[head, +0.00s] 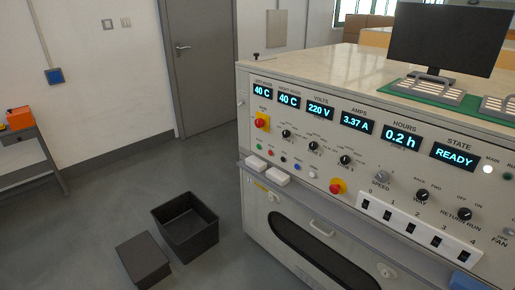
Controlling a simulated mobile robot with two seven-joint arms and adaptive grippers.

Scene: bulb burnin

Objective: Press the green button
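A control panel (330,150) fills the right half of the head view. A small green button (259,146) sits at the left of a row on the panel's left part, below a red-and-yellow knob (262,121). A red button (271,152), a dark button (283,159) and a blue button (297,167) follow to its right. A dark green round (508,176) shows at the far right edge; I cannot tell whether it is a lamp or a button. The state display (454,154) reads READY. Neither of my grippers is in view.
A second red-and-yellow knob (337,186) and a row of numbered switches (411,228) are on the panel. Two white blocks (278,177) lie on the ledge below. A black bin (187,238) and dark box (143,261) stand on the floor left. Floor by the door is clear.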

